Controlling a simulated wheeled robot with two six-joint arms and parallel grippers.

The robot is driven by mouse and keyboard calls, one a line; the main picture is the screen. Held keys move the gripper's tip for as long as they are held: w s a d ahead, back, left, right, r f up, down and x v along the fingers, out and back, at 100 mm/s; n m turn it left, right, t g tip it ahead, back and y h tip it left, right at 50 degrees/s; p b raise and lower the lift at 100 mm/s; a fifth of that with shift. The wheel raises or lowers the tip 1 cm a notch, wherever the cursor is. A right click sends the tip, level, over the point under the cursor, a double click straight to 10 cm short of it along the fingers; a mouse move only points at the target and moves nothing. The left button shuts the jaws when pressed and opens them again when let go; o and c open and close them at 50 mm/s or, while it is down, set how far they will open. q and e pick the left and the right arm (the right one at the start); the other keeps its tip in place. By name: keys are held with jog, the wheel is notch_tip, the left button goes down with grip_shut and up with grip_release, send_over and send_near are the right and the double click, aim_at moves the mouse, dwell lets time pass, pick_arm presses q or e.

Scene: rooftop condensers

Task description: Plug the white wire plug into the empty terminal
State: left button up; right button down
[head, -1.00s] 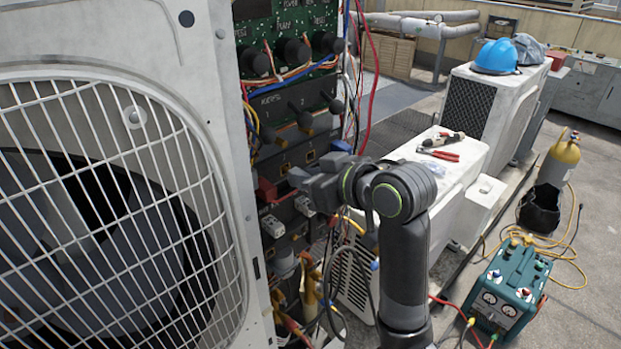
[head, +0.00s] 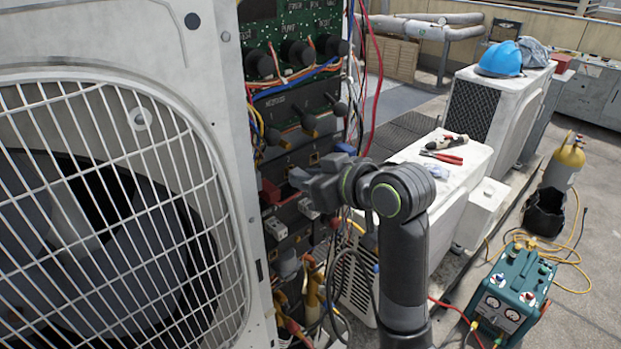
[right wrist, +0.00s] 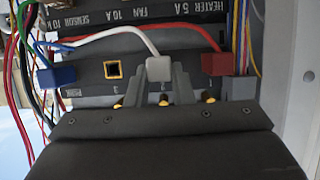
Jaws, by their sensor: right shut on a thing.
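In the right wrist view, my right gripper (right wrist: 158,82) is shut on the white wire plug (right wrist: 159,67), with a finger on each side and a white wire arching away from it. The empty terminal (right wrist: 113,70), a yellow-edged square hole, is to the left of the plug, between it and a blue plug (right wrist: 55,77). A red plug (right wrist: 217,64) is on the right. In the head view, my right gripper (head: 298,178) reaches the panel, and the terminal (head: 313,158) shows just beyond it. The white plug is hidden there. My left gripper is not in view.
The fan grille (head: 100,210) of the condenser fills the left. Loose wires (head: 375,70) hang beside the panel. A white unit (head: 470,160) with pliers and a teal gauge box (head: 510,285) stand to the right.

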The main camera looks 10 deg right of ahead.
jog(key=shift+w+a+r, duration=0.1)
jog(key=shift+w+a, duration=0.2)
jog(key=shift+w, duration=0.15)
dwell(0.5)
jog(key=c, duration=1.2)
grip_release()
jog(key=shift+w+a, duration=0.1)
jog(key=p+v, duration=0.8)
jog(key=p, duration=0.1)
jog(key=p+v, duration=0.9)
jog(key=shift+d, duration=0.3)
